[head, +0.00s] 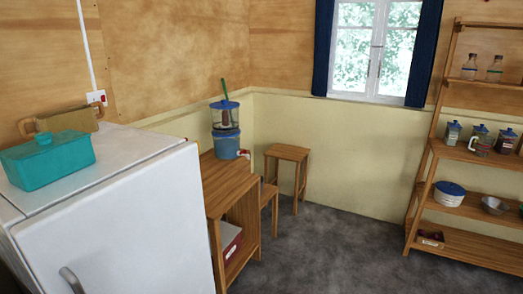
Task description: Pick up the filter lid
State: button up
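A water filter stands on the wooden side table, left of centre, with a clear upper part (226,119) and a blue lower part (226,145). Its blue lid (224,104) sits on top of the clear part. A green stick-like thing (224,87) rises above the lid; I cannot tell whether it is part of the lid or behind it. A small red and white tap (243,153) shows at the filter's lower right. My gripper is not in view.
A white fridge (120,220) fills the left front, with a teal box (48,162) on top. A wooden stool (288,153) stands right of the wooden table (226,188). Shelves (468,158) with jars stand at the right. Grey floor (330,240) between is clear.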

aim_at(224, 105)
jog(key=i+z, duration=0.15)
jog(key=i, duration=0.9)
jog(key=i+j+z, duration=0.1)
jog(key=i, duration=0.95)
jog(key=i+u, duration=0.1)
jog(key=i, duration=0.4)
jog(key=i+l+u, duration=0.1)
jog(key=i, duration=0.45)
jog(key=i+l+u, duration=0.1)
jog(key=i, duration=0.4)
jog(key=i+l+u, duration=0.1)
jog(key=i, duration=0.4)
